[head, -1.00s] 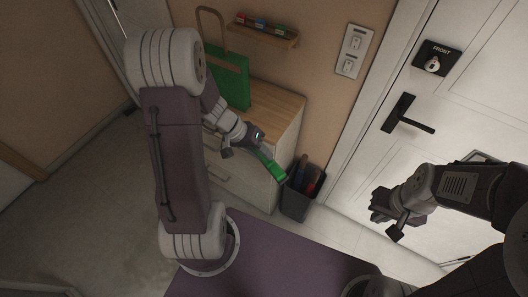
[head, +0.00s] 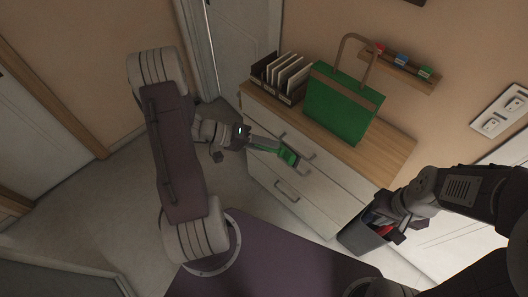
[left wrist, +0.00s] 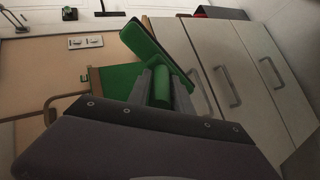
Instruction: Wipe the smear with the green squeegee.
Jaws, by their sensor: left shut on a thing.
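My left gripper (head: 252,142) is shut on the handle of the green squeegee (head: 288,157). It holds the squeegee in the air in front of the white drawer unit (head: 310,185). In the left wrist view the squeegee's green head (left wrist: 146,40) stands out beyond the two grey fingers, with its handle (left wrist: 185,100) between them. Whether the squeegee touches the drawer front cannot be told. My right gripper (head: 392,222) is in front of the dark bin, and its jaws are too unclear to read. I cannot make out a smear in either view.
A green bag (head: 340,105) and a file holder (head: 278,82) stand on the wooden top. A small shelf (head: 405,72) with coloured items hangs above. The dark bin (head: 358,240) stands right of the drawers. Floor at the left (head: 90,200) is clear.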

